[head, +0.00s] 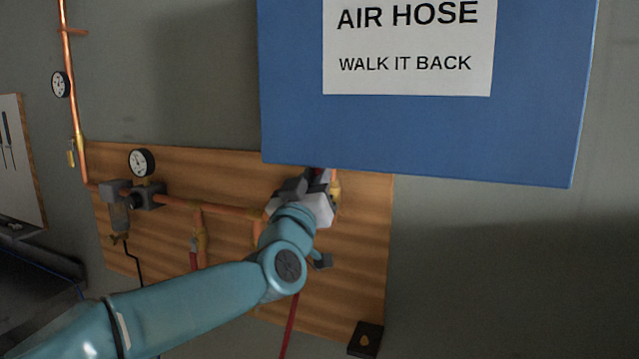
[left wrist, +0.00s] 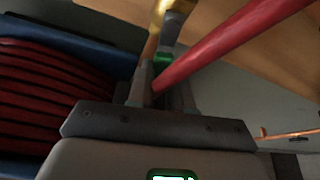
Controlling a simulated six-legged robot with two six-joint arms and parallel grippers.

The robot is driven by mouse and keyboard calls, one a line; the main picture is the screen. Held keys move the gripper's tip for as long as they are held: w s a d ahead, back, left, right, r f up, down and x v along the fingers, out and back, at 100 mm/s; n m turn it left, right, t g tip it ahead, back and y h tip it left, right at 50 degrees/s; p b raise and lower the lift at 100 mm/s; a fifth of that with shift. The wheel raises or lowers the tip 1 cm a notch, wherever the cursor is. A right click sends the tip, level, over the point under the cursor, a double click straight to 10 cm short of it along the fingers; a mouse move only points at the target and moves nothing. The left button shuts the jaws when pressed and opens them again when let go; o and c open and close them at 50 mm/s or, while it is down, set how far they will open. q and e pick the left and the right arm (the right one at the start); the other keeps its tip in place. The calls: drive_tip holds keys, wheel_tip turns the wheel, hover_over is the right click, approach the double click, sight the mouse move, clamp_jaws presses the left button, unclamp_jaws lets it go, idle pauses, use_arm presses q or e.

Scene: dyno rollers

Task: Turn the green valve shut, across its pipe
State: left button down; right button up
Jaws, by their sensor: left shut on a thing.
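The green valve (left wrist: 162,61) shows in the left wrist view as a small green patch between my finger ends, just below a brass fitting (left wrist: 154,32). My left gripper (left wrist: 160,90) is shut on it. Most of the handle is hidden by the fingers and a red hose, so I cannot tell its angle to the pipe. In the head view my left gripper (head: 318,188) is at the right part of the wooden board, under the blue panel, and hides the valve. The copper pipe (head: 183,204) runs along the board to it. My right gripper is not in view.
A blue panel (head: 420,140) with an air hose sign hangs right above my left gripper. A red hose (left wrist: 235,42) crosses close to the fingers; coiled red hose (left wrist: 45,90) lies left of them. The wooden board (head: 350,280) carries gauges and pipework. Bare wall is at right.

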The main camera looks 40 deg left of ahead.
use_arm(q)
drive_tip(key=shift+s+a+f+n+g+y+p, duration=0.25)
drive_tip(key=shift+a+f+n+g+y, duration=0.65)
drive_tip(key=shift+n, duration=2.2)
drive_tip(key=shift+s+a+f+n+g+y+p, duration=0.1)
drive_tip(key=shift+a+f+n+g+y+p, duration=0.4)
drive_tip(key=shift+n+g, duration=1.7)
drive_tip(key=shift+s+a+f+n+g+y+p, duration=0.2)
drive_tip(key=shift+f+n, duration=0.7)
drive_tip(key=shift+n, duration=3.1)
drive_tip(key=shift+w+a+f, duration=0.1)
drive_tip(key=shift+a, duration=0.05)
drive_tip(key=c, duration=1)
unclamp_jaws()
drive_tip(key=b+v, duration=0.2)
drive_tip(key=v, duration=1.4)
drive_tip(key=shift+b, duration=0.3)
